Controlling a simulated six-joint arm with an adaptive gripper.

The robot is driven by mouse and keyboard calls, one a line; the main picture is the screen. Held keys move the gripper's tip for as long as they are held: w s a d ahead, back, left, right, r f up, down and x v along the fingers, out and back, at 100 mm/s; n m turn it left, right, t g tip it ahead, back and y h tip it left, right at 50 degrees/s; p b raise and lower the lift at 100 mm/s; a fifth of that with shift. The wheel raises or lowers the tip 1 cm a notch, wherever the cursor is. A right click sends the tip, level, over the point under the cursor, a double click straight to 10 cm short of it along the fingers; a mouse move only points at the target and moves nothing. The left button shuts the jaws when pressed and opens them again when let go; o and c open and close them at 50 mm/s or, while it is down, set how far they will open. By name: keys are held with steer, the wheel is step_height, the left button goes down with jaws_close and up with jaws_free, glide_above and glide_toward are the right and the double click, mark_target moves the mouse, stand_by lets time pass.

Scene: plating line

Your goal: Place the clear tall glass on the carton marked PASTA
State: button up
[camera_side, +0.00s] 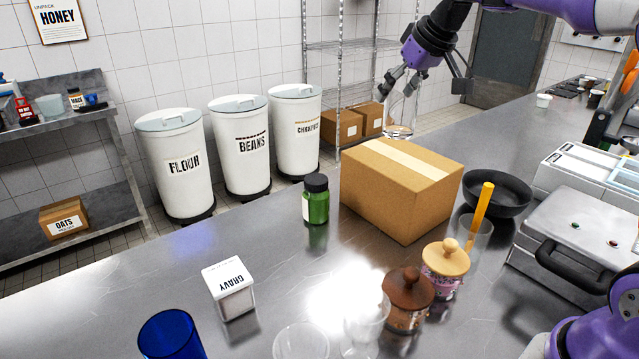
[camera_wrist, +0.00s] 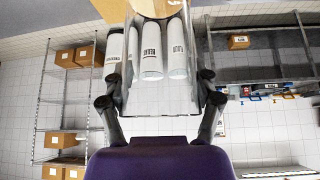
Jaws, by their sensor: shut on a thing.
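The clear tall glass (camera_side: 399,128) is upright in my gripper (camera_side: 400,96), at the far edge of a large brown carton (camera_side: 385,205) in the side view. I cannot tell whether its base touches the carton. In the wrist view the glass (camera_wrist: 155,70) stands between the two fingers of my gripper (camera_wrist: 160,88), which is shut on it. A tan surface, seemingly the carton (camera_wrist: 122,8), shows at the top there. The large carton stands closed on the steel counter with a pale tape strip on top. No PASTA marking is visible on its faces in view.
A green jar (camera_side: 316,200) stands left of the carton and a black pan (camera_side: 497,192) right of it. Two lidded jars (camera_side: 446,266) (camera_side: 408,300) and a clear glass with a yellow stick (camera_side: 484,208) stand in front. The counter (camera_side: 130,290) at left is mostly clear.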

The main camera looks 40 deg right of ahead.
steer(key=shift+w+d+f, duration=0.15)
steer(key=shift+d+f, duration=0.45)
steer(key=shift+f, duration=0.45)
steer(key=shift+w+d+f, duration=0.15)
steer(key=shift+d+f, duration=0.45)
steer(key=shift+f, duration=0.45)
steer(key=shift+w+d+f, duration=0.15)
steer(key=shift+d+f, duration=0.45)
steer(key=shift+f, duration=0.45)
steer(key=shift+f, duration=0.1)
steer(key=o, duration=1.3)
steer(key=d+v, duration=0.1)
steer(key=v, duration=1.1)
steer(key=s+a+f+n+g, duration=0.1)
steer(key=s+a+f, duration=1)
steer(key=s+a, duration=0.3)
steer(key=s, duration=0.2)
steer(key=shift+s+f+y, duration=0.2)
steer(key=shift+s+y, duration=0.1)
steer(key=shift+s, duration=0.1)
